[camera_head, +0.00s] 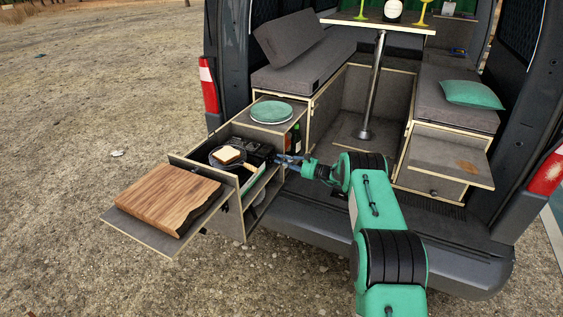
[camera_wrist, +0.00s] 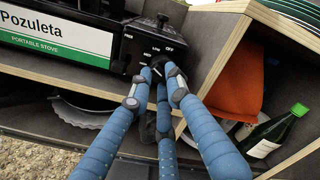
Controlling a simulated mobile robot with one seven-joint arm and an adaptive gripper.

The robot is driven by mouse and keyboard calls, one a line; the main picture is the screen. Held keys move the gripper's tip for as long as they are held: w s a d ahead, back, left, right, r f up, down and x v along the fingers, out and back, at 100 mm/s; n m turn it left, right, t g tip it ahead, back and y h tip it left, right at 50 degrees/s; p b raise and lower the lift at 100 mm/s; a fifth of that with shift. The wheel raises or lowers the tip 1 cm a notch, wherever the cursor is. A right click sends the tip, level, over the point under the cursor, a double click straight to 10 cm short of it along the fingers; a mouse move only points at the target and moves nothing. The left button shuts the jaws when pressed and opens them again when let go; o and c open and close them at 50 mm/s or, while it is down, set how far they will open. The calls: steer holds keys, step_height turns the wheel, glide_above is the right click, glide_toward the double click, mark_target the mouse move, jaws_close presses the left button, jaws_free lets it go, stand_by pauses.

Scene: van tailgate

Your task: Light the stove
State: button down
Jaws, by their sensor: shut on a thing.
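The black portable stove (camera_head: 258,149) sits in the pulled-out kitchen drawer at the van's left rear. In the wrist view its front (camera_wrist: 55,38) carries a "Pozuleta PORTABLE STOVE" label. Its control panel (camera_wrist: 128,52) has OFF, LOW and other markings around a knob. My gripper (camera_wrist: 164,72) has its blue fingers closed around the knob, which they mostly hide. In the head view my gripper (camera_head: 283,159) reaches the stove's right end from the right. No flame is visible in either view.
A pan (camera_head: 215,159) with bread (camera_head: 228,154) is on the stove's left side. A wooden board (camera_head: 165,197) lies further left. Green plates (camera_head: 271,111) sit on the shelf behind. A green bottle (camera_wrist: 279,131) and an orange item (camera_wrist: 240,85) stand in the compartment right of my fingers.

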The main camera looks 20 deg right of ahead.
steer(key=n, duration=1.2)
steer(key=shift+w+d+f, duration=0.1)
steer(key=shift+d+f, duration=0.05)
steer(key=shift+f, duration=0.1)
steer(key=c, duration=1.6)
jaws_free()
steer(key=shift+c, duration=0.2)
steer(key=shift+d+r, duration=0.1)
steer(key=shift+d, duration=0.05)
steer(key=v, duration=1.1)
steer(key=shift+s+d, duration=0.2)
steer(key=shift+s, duration=0.1)
